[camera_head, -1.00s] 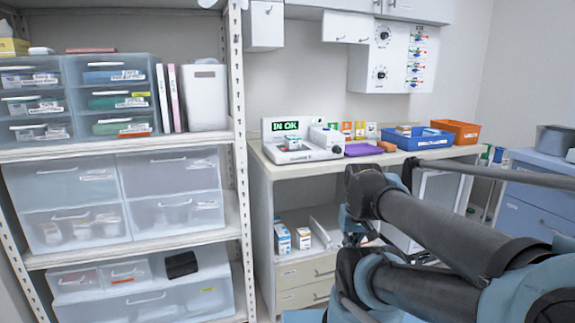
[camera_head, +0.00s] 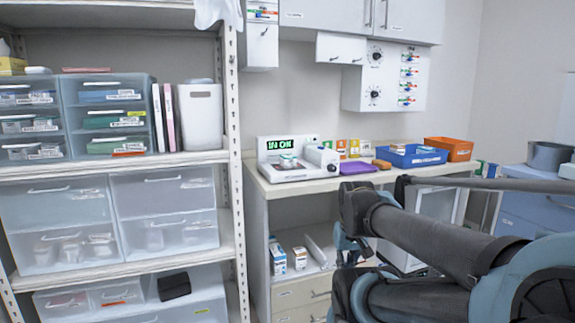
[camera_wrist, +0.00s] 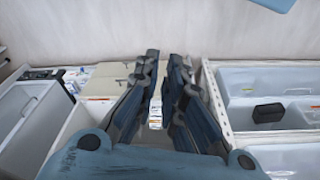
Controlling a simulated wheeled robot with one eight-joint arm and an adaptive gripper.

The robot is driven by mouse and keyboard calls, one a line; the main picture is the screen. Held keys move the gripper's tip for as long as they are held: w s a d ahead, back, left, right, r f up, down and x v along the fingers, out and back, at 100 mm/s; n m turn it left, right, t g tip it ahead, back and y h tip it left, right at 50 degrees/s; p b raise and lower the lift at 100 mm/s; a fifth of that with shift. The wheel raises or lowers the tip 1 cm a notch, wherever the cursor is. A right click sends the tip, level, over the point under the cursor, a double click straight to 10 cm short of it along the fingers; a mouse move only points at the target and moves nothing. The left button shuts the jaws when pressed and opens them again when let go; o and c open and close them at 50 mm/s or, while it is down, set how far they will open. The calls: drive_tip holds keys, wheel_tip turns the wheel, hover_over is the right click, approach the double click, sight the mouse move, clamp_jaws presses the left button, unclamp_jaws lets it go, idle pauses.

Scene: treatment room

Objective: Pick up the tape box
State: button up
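Two small white boxes with coloured labels stand on the open shelf under the counter: a left box (camera_head: 278,258) with blue and orange, and a right box (camera_head: 300,257). Which of the things in view is the tape box I cannot tell for sure. In the wrist view, a small white box (camera_wrist: 155,112) with coloured print shows in the gap between the fingers, apart from them and beyond them. My gripper (camera_wrist: 165,58) is open and empty. In the head view my dark arm lies across the lower right; I cannot make out the fingers there.
The counter (camera_head: 330,183) bears a white device (camera_head: 290,170), a purple item (camera_head: 362,167), a blue basket (camera_head: 411,157) and an orange bin (camera_head: 449,148). A metal rack (camera_head: 232,170) with clear drawers (camera_head: 165,212) stands at left. A blue cabinet (camera_head: 540,215) stands at right.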

drive_tip(key=o, duration=1.2)
drive_tip(key=shift+n+t, duration=0.3)
drive_tip(key=w+r, duration=0.1)
drive_tip(key=r, duration=0.1)
drive_tip(key=w+r, duration=0.3)
drive_tip(key=r, duration=0.1)
drive_tip(key=shift+w+a, duration=0.15)
drive_tip(key=shift+a, duration=0.25)
drive_tip(key=shift+c, duration=0.2)
wheel_tip(320, 180, up, 29)
drive_tip(key=n+t+y, duration=0.2)
drive_tip(key=n+t, duration=0.1)
hover_over(288, 155)
drive_tip(key=s+d, duration=0.3)
drive_tip(key=s, duration=0.6)
drive_tip(key=x, duration=1.7)
drive_tip(key=shift+w+a+r, duration=0.1)
drive_tip(key=shift+w+r, duration=0.05)
drive_tip(key=shift+w, duration=0.1)
